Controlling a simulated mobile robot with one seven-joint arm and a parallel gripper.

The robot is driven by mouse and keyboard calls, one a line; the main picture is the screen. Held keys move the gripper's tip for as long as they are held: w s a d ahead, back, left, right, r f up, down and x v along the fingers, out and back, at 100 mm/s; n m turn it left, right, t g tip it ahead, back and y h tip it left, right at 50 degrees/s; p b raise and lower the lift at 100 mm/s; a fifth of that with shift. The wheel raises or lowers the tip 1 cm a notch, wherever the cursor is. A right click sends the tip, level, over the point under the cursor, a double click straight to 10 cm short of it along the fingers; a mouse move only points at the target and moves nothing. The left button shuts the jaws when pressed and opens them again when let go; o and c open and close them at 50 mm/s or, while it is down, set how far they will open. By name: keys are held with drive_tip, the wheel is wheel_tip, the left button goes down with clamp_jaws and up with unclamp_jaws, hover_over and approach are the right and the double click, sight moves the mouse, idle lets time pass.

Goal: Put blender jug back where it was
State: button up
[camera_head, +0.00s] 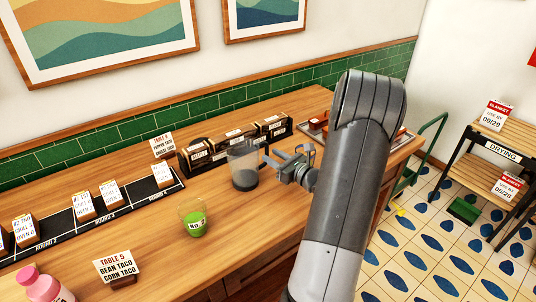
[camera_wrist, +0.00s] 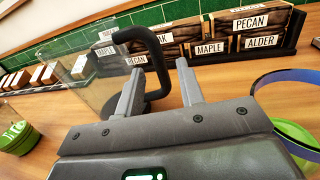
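The blender jug (camera_head: 243,168), clear with a dark base and black handle, stands upright on the wooden counter. In the wrist view its black handle (camera_wrist: 160,62) runs between the two fingers of my gripper (camera_wrist: 160,72), and its clear wall is to the left. The fingers are spread, with visible space around the handle, so they do not look closed on it. In the head view my gripper (camera_head: 277,160) is just right of the jug, on the handle side. My arm hides the counter behind it.
A dark rack of labelled wood boxes (camera_head: 232,143) stands close behind the jug. A green container (camera_head: 194,223) is front left, near a Table 5 sign (camera_head: 115,266). A black ticket strip (camera_head: 120,203) lies left. A blue-rimmed round item (camera_wrist: 290,78) is close right of my gripper.

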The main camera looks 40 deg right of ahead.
drive_tip(key=s, duration=0.3)
drive_tip(key=s+d, duration=0.1)
drive_tip(key=s, duration=0.4)
drive_tip(key=shift+s+d, duration=0.35)
drive_tip(key=shift+d, duration=0.05)
drive_tip(key=s+a+r+n+g+y, duration=0.1)
drive_tip(key=a+r+n+g+y, duration=0.25)
drive_tip(key=a+n+g, duration=0.65)
drive_tip(key=s+a+r+n+g+y, duration=0.1)
drive_tip(key=a+r+n+g+y, duration=0.4)
drive_tip(key=a, duration=1.2)
drive_tip(key=s+a+r+n+t+h, duration=0.1)
drive_tip(key=s+a+r+n+h, duration=0.2)
drive_tip(key=s+n+h, duration=0.3)
drive_tip(key=s+a+r+n+t+h, duration=0.2)
drive_tip(key=s+n+h, duration=0.4)
drive_tip(key=n, duration=0.7)
drive_tip(key=shift+s+a+r, duration=0.4)
drive_tip(key=shift+s+r, duration=0.25)
drive_tip(key=shift+r, duration=0.2)
